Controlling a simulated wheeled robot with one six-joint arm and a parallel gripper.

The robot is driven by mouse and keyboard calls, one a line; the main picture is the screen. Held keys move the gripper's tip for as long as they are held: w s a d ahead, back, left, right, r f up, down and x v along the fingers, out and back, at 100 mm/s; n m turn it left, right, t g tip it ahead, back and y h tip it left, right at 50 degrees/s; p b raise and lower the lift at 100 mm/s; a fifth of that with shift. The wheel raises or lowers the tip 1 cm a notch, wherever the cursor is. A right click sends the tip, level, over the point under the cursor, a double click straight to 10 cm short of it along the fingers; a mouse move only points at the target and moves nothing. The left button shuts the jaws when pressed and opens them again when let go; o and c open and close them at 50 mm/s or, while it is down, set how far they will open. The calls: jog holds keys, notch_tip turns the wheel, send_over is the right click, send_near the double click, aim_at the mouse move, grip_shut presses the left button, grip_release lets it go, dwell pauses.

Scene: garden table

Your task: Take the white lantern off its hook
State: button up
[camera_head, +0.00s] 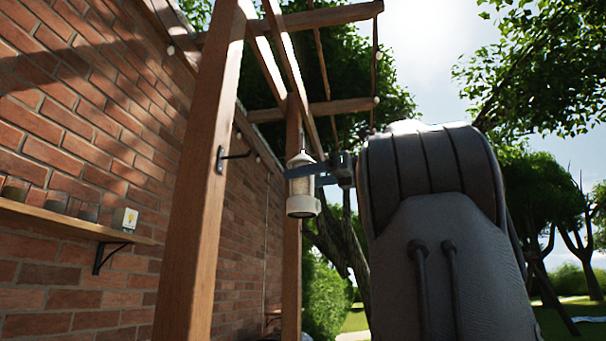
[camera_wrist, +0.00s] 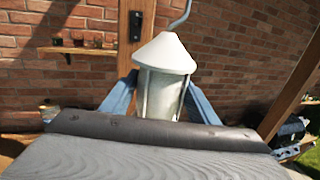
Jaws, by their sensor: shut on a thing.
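The white lantern (camera_head: 302,186) has a pale conical cap, a clear body and a round white base. It hangs upright in the air in the head view, right of the wooden post. My gripper (camera_head: 322,172) is shut on its body from the right. In the wrist view the lantern (camera_wrist: 165,80) stands between my two blue fingers (camera_wrist: 162,100), and a grey curved wire (camera_wrist: 181,14) rises from its cap. The dark hook (camera_head: 234,155) sticks out from the near post (camera_head: 207,190). In the head view a gap shows between hook and lantern.
A brick wall (camera_head: 75,170) runs along the left. A wooden shelf (camera_head: 75,222) on it carries several small pots and a white box (camera_head: 125,219). A second post (camera_head: 291,250) stands behind the lantern, and beams cross overhead. Open garden lies to the right.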

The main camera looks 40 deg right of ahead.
jog(key=shift+w+d+p, duration=1.15)
jog(key=shift+d+p, duration=0.3)
jog(key=shift+p, duration=0.15)
